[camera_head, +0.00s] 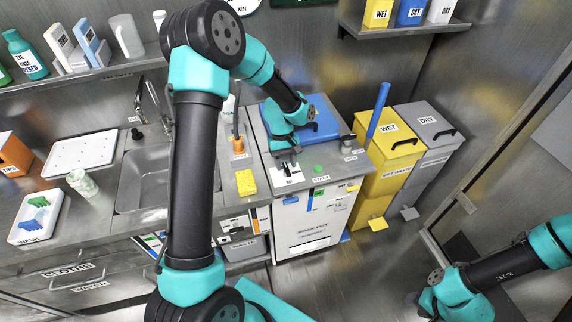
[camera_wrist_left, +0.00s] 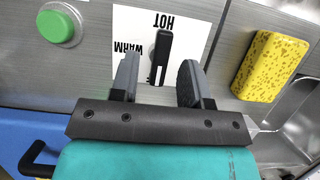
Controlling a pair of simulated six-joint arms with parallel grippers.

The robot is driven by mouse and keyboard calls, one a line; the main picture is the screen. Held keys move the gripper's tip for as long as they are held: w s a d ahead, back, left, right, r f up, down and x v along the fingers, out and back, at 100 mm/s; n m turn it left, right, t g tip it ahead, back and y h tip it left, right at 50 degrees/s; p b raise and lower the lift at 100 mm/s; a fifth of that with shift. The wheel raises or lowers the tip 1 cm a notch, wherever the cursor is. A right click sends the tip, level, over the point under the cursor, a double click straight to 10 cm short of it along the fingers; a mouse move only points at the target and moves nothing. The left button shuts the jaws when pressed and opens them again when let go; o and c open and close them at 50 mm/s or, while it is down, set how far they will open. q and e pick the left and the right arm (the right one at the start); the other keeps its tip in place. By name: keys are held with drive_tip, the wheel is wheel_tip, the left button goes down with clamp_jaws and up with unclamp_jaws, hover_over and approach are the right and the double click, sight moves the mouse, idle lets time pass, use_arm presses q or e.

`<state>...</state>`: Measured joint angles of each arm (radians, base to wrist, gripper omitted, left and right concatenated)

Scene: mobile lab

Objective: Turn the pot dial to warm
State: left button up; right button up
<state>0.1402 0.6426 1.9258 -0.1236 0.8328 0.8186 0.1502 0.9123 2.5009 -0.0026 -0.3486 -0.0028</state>
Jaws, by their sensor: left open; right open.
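The pot dial is a black bar-shaped knob (camera_wrist_left: 161,52) on a white label plate in the left wrist view. The plate reads HOT at the picture's top and WARM at its left, both upside down. A white mark shows on the knob's lower end. My left gripper (camera_wrist_left: 158,82) is open, its two dark fingers on either side of the knob's lower end with gaps visible; contact depth is unclear. In the head view my left gripper (camera_head: 288,164) is over the label plate on the counter, partly covering the dial. My right gripper (camera_head: 422,300) is low at the right, away from the dial.
A green button (camera_head: 318,168) sits right of the dial, and a yellow sponge (camera_head: 246,182) lies left of it. A blue lid (camera_head: 312,130) is behind my left gripper. Yellow (camera_head: 392,150) and grey bins stand to the right. Open floor lies before my right arm.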

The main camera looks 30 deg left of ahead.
use_arm(q)
drive_tip(key=shift+s+d+f, duration=0.15)
drive_tip(key=shift+f, duration=0.3)
clamp_jaws()
